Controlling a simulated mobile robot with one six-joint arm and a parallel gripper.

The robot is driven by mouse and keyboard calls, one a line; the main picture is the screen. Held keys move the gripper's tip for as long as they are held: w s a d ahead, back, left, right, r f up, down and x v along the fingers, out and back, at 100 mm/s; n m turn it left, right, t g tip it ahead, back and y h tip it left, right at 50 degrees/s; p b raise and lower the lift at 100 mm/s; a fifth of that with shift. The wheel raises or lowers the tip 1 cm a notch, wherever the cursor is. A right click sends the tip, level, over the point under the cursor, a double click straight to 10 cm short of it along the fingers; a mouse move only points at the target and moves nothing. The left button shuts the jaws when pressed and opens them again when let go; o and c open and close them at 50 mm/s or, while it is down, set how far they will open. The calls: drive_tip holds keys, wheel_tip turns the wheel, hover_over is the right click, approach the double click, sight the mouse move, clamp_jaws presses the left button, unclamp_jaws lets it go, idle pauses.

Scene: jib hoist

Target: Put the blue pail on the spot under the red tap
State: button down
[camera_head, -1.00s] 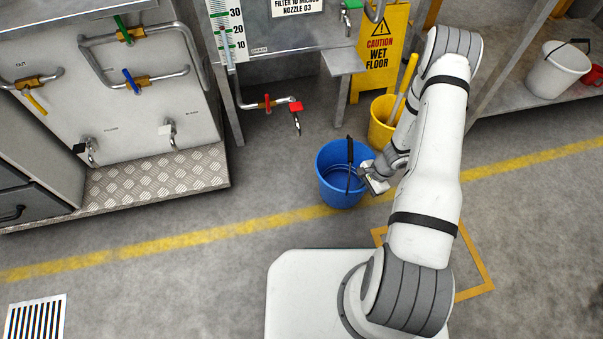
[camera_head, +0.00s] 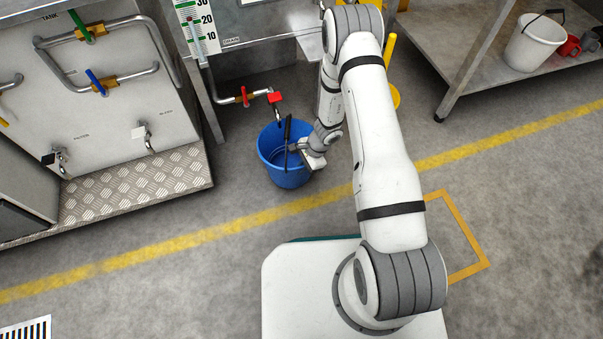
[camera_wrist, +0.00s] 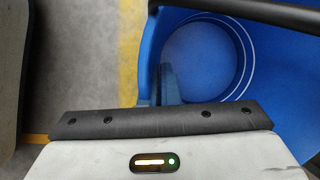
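The blue pail (camera_head: 272,168) is upright near the middle of the head view, its black handle (camera_head: 287,135) raised across its mouth. My gripper (camera_head: 306,157) is shut on the pail's right rim. In the wrist view the pail's blue inside (camera_wrist: 285,85) and round bottom fill the right side; the fingertips are mostly hidden. The red tap (camera_head: 275,97), a red square handle over a down-turned spout, is just behind the pail's back rim in the picture. The floor spot under it is hidden or unmarked. I cannot tell whether the pail touches the floor.
A valve with a red lever (camera_head: 245,95) sits on the pipe left of the tap. A tank cabinet (camera_head: 110,110) with a tread-plate step (camera_head: 120,195) stands left. A shelf (camera_head: 475,60) with a white bucket (camera_head: 533,43) is right. Floor in front is clear.

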drive_tip(key=shift+w+a, duration=0.2)
drive_tip(key=shift+a, duration=0.15)
drive_tip(key=shift+a+f, duration=0.1)
drive_tip(key=shift+f, duration=0.1)
drive_tip(key=shift+f+b, duration=1.1)
drive_tip(key=shift+f, duration=0.6)
drive_tip(key=c, duration=1.7)
unclamp_jaws()
